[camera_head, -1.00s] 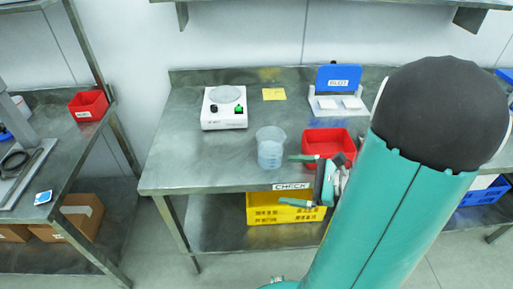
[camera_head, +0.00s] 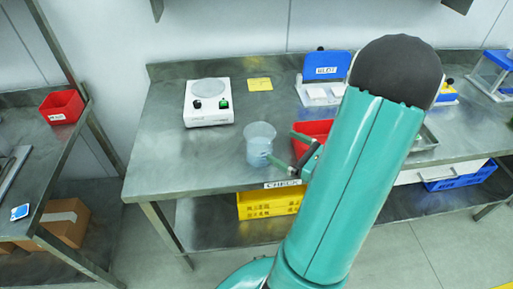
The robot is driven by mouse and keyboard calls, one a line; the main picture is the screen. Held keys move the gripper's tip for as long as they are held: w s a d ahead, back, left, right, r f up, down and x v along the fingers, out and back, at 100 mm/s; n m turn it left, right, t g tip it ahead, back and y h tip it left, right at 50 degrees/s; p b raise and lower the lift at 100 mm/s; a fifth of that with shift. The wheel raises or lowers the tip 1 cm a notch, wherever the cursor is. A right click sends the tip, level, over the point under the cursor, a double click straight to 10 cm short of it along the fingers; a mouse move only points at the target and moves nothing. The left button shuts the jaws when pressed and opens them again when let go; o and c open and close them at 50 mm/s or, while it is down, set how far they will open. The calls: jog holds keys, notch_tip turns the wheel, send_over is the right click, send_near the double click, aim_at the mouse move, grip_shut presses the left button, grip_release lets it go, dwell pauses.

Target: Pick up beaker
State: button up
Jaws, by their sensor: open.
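A clear bluish beaker (camera_head: 258,140) stands upright on the steel table, left of a red bin and near the front edge. My gripper (camera_head: 279,146) is just to the right of the beaker, with its two teal fingers apart and pointing left toward it. The nearer fingertip overlaps the beaker's lower right side in the picture; I cannot tell whether they touch. The gripper is empty. My arm hides part of the table to the right.
The red bin (camera_head: 318,128) sits close behind the gripper. A white hotplate device (camera_head: 208,108) stands behind left of the beaker, with a yellow note (camera_head: 260,84) beyond. A blue-and-white stand (camera_head: 325,66) is at the back. The table's left front is clear.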

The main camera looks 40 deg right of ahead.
aim_at(272, 140)
jog(key=w, duration=0.4)
jog(key=shift+w+a, duration=0.1)
jog(key=shift+a, duration=0.3)
jog(key=w, duration=0.2)
jog(key=w+a, duration=0.1)
jog(key=w, duration=0.2)
jog(key=shift+w+a+f, duration=0.1)
jog(key=shift+w+f, duration=0.05)
jog(key=shift+f, duration=0.05)
jog(key=shift+c, duration=0.4)
jog(key=c, duration=1.9)
